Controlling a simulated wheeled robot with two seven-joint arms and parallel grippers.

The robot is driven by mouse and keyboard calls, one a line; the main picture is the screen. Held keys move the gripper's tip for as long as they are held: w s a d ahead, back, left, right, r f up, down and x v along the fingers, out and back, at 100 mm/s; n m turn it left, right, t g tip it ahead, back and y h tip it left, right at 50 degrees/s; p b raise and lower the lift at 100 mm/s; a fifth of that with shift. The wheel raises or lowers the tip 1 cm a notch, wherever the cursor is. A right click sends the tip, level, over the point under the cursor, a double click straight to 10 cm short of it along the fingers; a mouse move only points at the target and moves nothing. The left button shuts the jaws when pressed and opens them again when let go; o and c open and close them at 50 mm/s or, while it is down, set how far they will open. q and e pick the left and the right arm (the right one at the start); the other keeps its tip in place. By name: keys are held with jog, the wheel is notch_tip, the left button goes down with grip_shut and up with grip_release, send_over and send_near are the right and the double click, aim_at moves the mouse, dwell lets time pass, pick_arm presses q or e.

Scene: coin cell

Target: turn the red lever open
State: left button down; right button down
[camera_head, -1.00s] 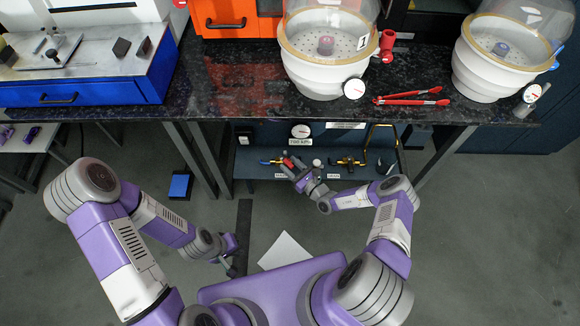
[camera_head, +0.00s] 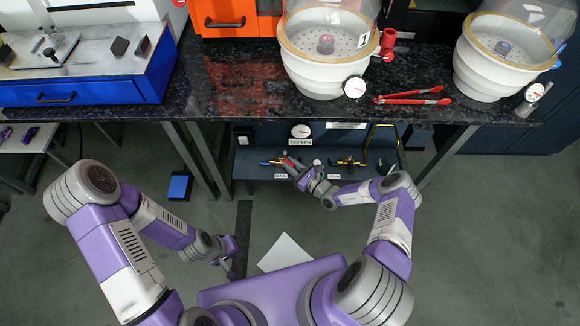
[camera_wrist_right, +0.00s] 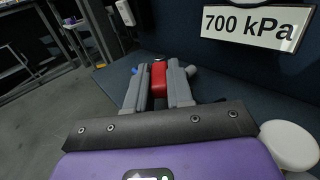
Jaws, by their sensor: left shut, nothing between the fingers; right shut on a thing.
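The red lever (camera_wrist_right: 158,78) shows in the right wrist view between the two grey fingers of my right gripper (camera_wrist_right: 158,86), which is shut on it. In the head view my right gripper (camera_head: 291,166) reaches the left valve on the low shelf, above the label MAIN (camera_head: 281,176). The fingers hide much of the lever there, and its exact angle is hard to tell. Brass and blue parts of the valve (camera_head: 268,162) show to its left. My left gripper (camera_head: 232,264) is shut and empty, low over the floor, well away from the valve.
A second brass valve (camera_head: 349,162) and a bent brass pipe (camera_head: 377,138) stand to the right on the shelf. A gauge (camera_head: 301,131) above a 700 kPa sign (camera_wrist_right: 252,24) is behind. The dark worktop (camera_head: 235,90) overhangs the shelf.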

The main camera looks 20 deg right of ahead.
aim_at(294, 167)
jog(key=shift+d+y, duration=0.1)
jog(key=shift+y, duration=0.2)
jog(key=c, duration=1)
grip_release()
jog(key=p+v, duration=0.2)
jog(key=v, duration=0.4)
jog(key=shift+s+d+r, duration=0.1)
jog(key=shift+s+d, duration=0.15)
jog(key=shift+s, duration=0.05)
jog(key=shift+s+d, duration=0.2)
jog(key=shift+s, duration=0.15)
